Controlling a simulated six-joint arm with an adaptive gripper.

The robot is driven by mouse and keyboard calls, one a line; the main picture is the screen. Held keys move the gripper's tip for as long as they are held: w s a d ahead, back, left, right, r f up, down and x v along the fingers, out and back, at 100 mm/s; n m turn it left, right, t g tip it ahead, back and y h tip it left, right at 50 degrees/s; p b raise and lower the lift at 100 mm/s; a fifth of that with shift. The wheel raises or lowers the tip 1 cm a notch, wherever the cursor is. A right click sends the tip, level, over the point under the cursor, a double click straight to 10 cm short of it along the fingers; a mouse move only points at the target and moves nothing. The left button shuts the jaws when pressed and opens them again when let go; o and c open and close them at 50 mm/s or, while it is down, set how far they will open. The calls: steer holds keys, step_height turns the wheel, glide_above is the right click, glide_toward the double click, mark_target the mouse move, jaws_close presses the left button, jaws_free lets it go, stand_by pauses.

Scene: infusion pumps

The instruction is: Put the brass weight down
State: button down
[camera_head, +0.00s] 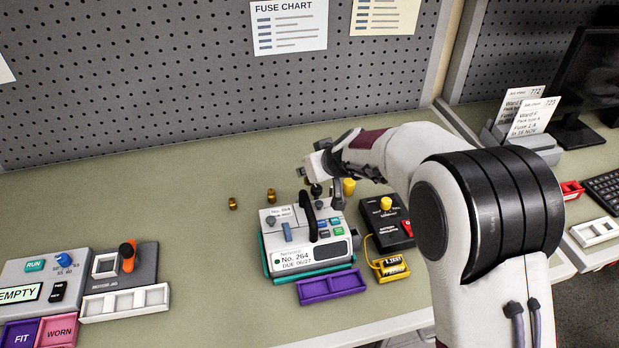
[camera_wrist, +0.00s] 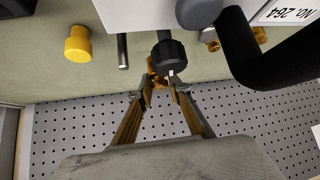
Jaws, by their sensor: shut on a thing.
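My gripper (camera_head: 309,180) is behind the pump, partly hidden by it in the head view. In the wrist view my gripper (camera_wrist: 160,86) has its fingertips closed on a small brass weight (camera_wrist: 156,80). The weight is mostly hidden by the fingers and a black knob in front of it. I cannot tell whether it touches the bench. Two more brass weights stand on the bench left of and behind the pump, one nearer (camera_head: 271,195) and one farther left (camera_head: 233,203).
The pump (camera_head: 310,255), marked No. 264, has a black handle close to my gripper. A yellow knob-like piece (camera_head: 348,186) stands right of the gripper. A black box (camera_head: 388,222) and a purple tray (camera_head: 332,286) are near the pump.

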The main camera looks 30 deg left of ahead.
steer(key=shift+f, duration=1.45)
steer(key=shift+f, duration=0.6)
steer(key=shift+d+f, duration=0.1)
steer(key=shift+f, duration=0.15)
steer(key=c, duration=1.9)
jaws_free()
steer(key=shift+d, duration=0.1)
steer(key=shift+w+r, duration=0.1)
steer(key=shift+r, duration=0.9)
steer(key=shift+v, duration=5.8)
